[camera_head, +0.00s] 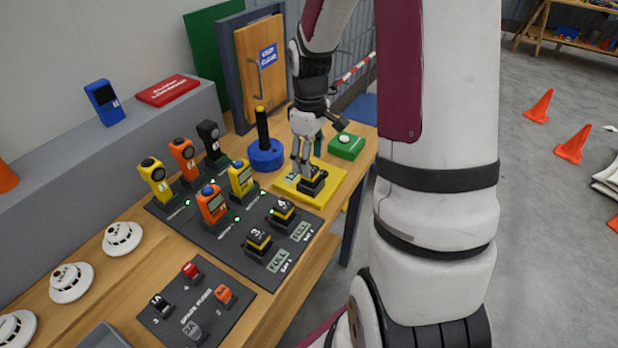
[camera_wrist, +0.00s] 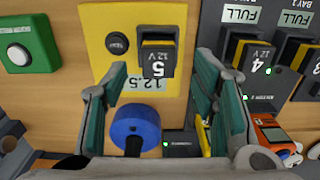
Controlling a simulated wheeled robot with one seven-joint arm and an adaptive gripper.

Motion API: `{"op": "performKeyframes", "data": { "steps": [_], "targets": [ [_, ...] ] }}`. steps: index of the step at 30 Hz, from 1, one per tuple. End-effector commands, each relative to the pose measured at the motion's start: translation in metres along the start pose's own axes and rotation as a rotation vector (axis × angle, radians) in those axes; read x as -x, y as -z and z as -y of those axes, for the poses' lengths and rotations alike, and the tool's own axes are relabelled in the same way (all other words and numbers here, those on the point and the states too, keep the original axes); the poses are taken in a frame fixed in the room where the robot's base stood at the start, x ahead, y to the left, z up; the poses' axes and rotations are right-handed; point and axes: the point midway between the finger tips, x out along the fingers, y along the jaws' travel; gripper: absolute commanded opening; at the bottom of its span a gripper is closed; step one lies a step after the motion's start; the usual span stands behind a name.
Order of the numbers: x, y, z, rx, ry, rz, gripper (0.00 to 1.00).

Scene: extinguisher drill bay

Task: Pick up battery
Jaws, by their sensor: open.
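A black battery with a yellow band, marked 5 and 12 V (camera_wrist: 158,57), stands on a yellow tester plate (camera_head: 333,178) with a 12.5 readout and a round black knob. Batteries 3 (camera_head: 259,241) and 4 (camera_head: 283,213) sit in charger bays labelled FULL.
A blue round base with a black post (camera_head: 265,153) and a green box with a white button (camera_head: 346,146) stand close to the plate. Orange and yellow handheld devices (camera_head: 211,204) stand on the dark charger board. A spare-fuses board (camera_head: 196,303) lies nearer.

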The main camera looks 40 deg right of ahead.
Motion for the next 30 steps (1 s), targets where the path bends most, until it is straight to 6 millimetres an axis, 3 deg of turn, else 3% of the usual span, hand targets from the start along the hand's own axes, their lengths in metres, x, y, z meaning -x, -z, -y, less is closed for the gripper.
{"op": "performKeyframes", "data": {
  "steps": [13, 22, 23, 30],
  "targets": [
    [-0.049, 0.001, -0.001, 0.0, 0.001, 0.001, 0.53],
    [-0.054, 0.001, -0.002, -0.001, 0.0, -0.001, 0.53],
    [-0.054, 0.001, -0.002, -0.001, 0.0, -0.001, 0.51],
    [-0.054, 0.001, -0.002, -0.001, -0.001, -0.001, 0.0]
  ]
}}
